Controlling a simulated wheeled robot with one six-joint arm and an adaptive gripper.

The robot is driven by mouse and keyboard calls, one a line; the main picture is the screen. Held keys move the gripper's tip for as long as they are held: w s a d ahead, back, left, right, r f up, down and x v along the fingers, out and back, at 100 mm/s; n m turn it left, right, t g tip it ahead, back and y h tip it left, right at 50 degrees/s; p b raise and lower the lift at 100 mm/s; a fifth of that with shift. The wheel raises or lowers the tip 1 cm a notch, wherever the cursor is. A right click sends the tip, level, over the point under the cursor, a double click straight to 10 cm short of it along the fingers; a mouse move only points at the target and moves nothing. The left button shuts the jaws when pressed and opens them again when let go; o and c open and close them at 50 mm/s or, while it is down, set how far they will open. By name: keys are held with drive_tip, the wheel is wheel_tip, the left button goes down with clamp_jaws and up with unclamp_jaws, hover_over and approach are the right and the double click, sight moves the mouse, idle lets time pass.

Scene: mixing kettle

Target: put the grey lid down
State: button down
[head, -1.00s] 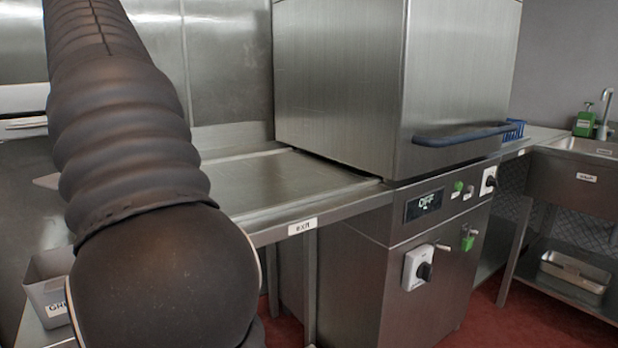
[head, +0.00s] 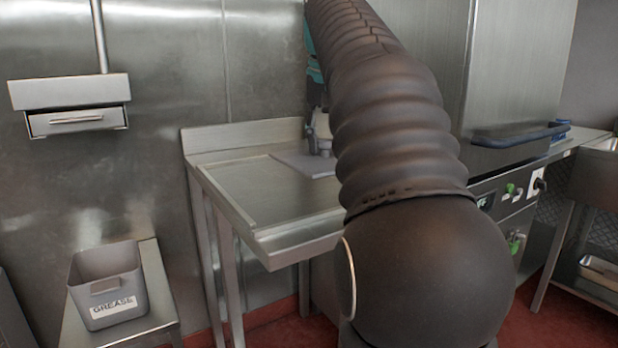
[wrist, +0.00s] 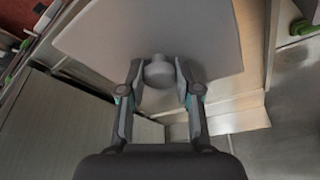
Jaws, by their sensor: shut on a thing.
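The grey lid (wrist: 100,32) is a flat square plate with a round knob (wrist: 158,70) in its middle. My gripper (wrist: 158,78) is shut on this knob, one finger on each side. In the head view the lid (head: 298,163) shows partly at the steel side table (head: 222,185), near its back right. My gripper (head: 322,138) stands above it, mostly hidden behind my arm. The lid looks level and over the tabletop; I cannot tell if it touches the surface.
An open grey bin marked GREASE (head: 107,280) stands on a low steel stand (head: 160,290) at left. A steel wall box (head: 75,108) hangs above. The dishwasher hood (head: 515,75) with a blue handle is at right. The table's left and front look clear.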

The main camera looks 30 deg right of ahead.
sight(290, 152)
drive_tip(key=w+a+f, duration=0.1)
drive_tip(key=w+f, duration=0.1)
drive_tip(key=w, duration=0.1)
drive_tip(key=w+f, duration=0.1)
drive_tip(key=w, duration=0.2)
drive_tip(key=w+a+f, duration=0.1)
drive_tip(key=w+f, duration=0.1)
drive_tip(key=w, duration=0.1)
drive_tip(key=shift+a+f, duration=0.3)
drive_tip(key=shift+a, duration=0.05)
drive_tip(key=shift+f+b, duration=0.5)
drive_tip(key=shift+f, duration=1.55)
drive_tip(key=shift+f, duration=0.1)
drive_tip(key=c, duration=0.8)
unclamp_jaws()
drive_tip(key=p+v, duration=0.1)
drive_tip(key=v, duration=1.1)
